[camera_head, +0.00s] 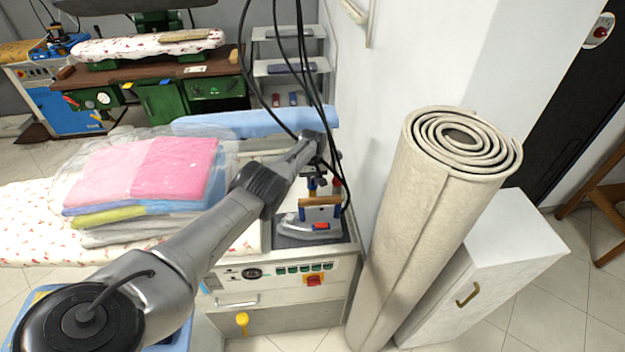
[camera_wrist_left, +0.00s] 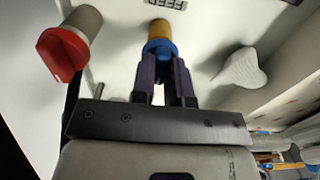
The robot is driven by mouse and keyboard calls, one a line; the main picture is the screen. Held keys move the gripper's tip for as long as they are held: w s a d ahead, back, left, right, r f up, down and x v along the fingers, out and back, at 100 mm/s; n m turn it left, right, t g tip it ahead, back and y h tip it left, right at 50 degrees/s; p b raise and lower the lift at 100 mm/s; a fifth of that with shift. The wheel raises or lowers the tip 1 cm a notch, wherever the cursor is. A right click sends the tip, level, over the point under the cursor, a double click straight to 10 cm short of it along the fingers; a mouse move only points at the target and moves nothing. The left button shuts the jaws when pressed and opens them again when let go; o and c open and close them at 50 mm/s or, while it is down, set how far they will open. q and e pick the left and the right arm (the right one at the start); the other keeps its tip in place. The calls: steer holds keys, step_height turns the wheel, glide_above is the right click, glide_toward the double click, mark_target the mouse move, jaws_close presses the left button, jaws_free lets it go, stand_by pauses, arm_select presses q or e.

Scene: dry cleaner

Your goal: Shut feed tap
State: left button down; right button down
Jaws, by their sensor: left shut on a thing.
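In the left wrist view, the two dark fingers of my left gripper (camera_wrist_left: 163,72) are closed around the blue collar of a small part with a yellow-orange end, which I take for the feed tap (camera_wrist_left: 159,34). It stands out from a pale surface. In the head view, my left gripper (camera_head: 316,184) is above the ironing station, beside the wall, small and partly hidden among cables and fittings. The tap's turn position cannot be told. My right gripper is not in view.
A red-ended knob (camera_wrist_left: 66,54) and a white cone-like piece (camera_wrist_left: 240,67) flank the gripper. An iron (camera_head: 308,227) rests on the station. Hanging black cables (camera_head: 301,70) crowd the arm. A rolled carpet (camera_head: 430,210) stands right; folded laundry (camera_head: 140,170) lies left.

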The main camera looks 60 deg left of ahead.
mark_target(313, 181)
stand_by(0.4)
arm_select(q)
steer(key=c, duration=1.1)
jaws_free()
steer(key=shift+r+p, duration=4.9)
steer(key=shift+r, duration=2)
steer(key=shift+r, duration=0.1)
